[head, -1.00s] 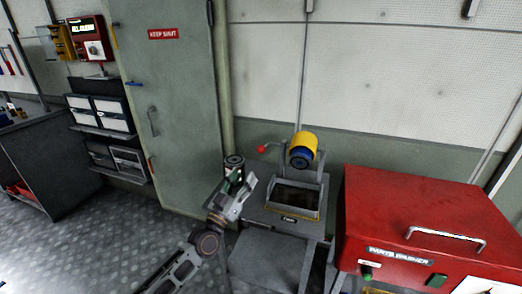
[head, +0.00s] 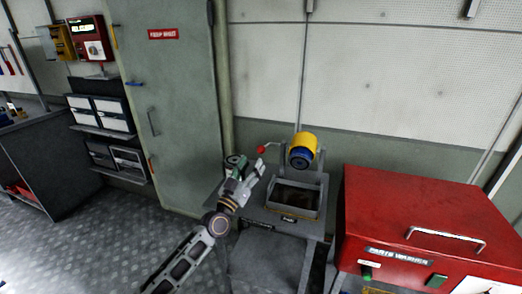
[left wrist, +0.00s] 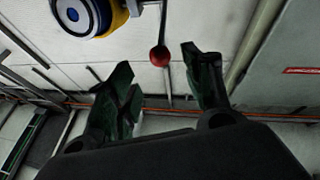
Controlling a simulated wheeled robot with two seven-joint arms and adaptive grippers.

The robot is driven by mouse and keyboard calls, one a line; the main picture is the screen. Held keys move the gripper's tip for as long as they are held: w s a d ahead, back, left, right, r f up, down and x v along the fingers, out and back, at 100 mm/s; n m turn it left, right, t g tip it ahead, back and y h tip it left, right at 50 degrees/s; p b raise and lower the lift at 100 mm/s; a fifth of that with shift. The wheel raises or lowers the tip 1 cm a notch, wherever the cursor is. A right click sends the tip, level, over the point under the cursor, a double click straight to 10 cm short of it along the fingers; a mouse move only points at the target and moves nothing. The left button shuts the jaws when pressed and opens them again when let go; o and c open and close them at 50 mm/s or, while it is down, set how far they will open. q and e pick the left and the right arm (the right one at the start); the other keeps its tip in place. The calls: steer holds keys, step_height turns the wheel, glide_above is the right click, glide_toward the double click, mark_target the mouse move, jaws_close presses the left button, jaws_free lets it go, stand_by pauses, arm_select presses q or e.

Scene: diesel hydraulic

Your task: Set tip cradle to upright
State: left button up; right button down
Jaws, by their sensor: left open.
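The tip cradle (head: 302,151) is a yellow drum with a blue end, held on a grey stand above an open tray (head: 295,197). It is tilted, with its blue end facing forward and down. A lever with a red ball knob (head: 262,149) sticks out from its left side. In the left wrist view the red knob (left wrist: 160,55) and the yellow and blue drum (left wrist: 88,16) show at the top. My left gripper (head: 256,166) is open, just below the knob; the knob appears beyond and between its fingertips (left wrist: 158,68), apparently not gripped. My right gripper is out of view.
A red parts washer (head: 420,215) with a metal handle stands right of the cradle's stand. A grey-green door (head: 170,100) and shelves of bins (head: 105,115) are on the left. The patterned floor (head: 100,235) at the left is clear.

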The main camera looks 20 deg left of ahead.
mark_target(261, 149)
arm_select(q)
steer(key=shift+x, duration=4.05)
steer(key=shift+c, duration=0.3)
jaws_close()
